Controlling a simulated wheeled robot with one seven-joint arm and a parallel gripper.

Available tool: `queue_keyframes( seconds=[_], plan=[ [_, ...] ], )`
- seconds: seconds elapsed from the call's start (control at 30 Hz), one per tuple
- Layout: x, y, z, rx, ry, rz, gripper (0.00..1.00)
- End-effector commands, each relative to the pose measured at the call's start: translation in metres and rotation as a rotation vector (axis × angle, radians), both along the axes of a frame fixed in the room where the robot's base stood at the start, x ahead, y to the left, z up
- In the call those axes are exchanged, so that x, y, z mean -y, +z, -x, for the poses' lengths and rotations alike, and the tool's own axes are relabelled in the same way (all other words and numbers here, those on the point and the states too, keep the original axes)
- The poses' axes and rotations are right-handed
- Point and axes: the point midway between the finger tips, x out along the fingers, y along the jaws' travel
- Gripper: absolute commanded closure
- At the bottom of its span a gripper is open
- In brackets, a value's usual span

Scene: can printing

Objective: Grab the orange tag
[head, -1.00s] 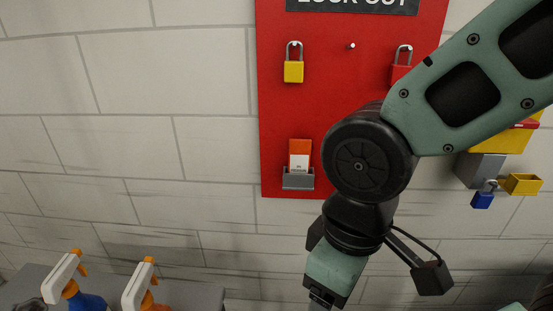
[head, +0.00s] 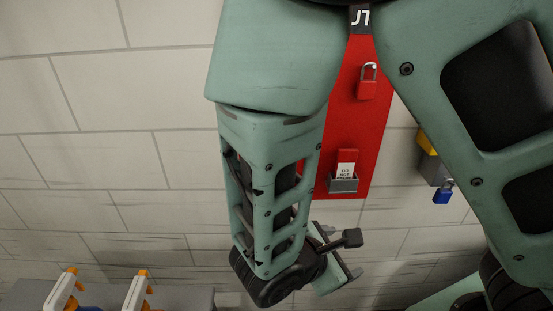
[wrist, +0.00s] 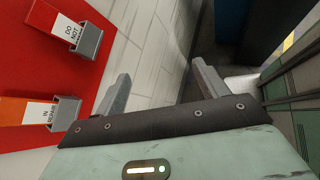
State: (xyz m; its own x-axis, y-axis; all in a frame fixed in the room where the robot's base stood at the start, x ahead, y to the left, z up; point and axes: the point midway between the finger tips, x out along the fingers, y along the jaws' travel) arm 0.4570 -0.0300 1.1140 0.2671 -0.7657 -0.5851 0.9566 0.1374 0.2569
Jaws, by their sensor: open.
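The orange tag (wrist: 15,112) stands in a small grey holder (wrist: 66,113) on the red board, at the lower left of the wrist view. Its white label (wrist: 40,114) faces out. In the head view my arm hides this tag. My gripper (wrist: 160,88) is open, and nothing is between its fingers. The tag lies left of the fingers, clearly apart from them. In the head view my gripper (head: 343,258) is low in the middle, below the red board (head: 380,118).
A red tag (head: 347,155) sits in another grey holder (head: 343,185); it also shows in the wrist view (wrist: 75,12). A red padlock (head: 367,88) hangs above. A blue padlock (head: 443,192) hangs at the right. Spray bottles (head: 62,290) stand at the lower left.

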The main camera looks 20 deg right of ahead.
Motion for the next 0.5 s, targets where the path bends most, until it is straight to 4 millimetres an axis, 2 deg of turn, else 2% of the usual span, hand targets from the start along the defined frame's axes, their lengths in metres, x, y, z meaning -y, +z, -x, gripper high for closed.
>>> queue_keyframes(
  seconds=[0.03,0.17,0.3,0.5],
  plan=[
    [0.001,0.009,-0.011,0.01,0.103,0.091,0.27],
    [-0.009,0.019,-0.047,0.066,0.384,0.3,0.27],
    [-0.036,0.028,-0.079,0.131,0.674,0.482,0.27],
    [-0.072,0.033,-0.099,0.19,0.94,0.623,0.27]
  ],
)
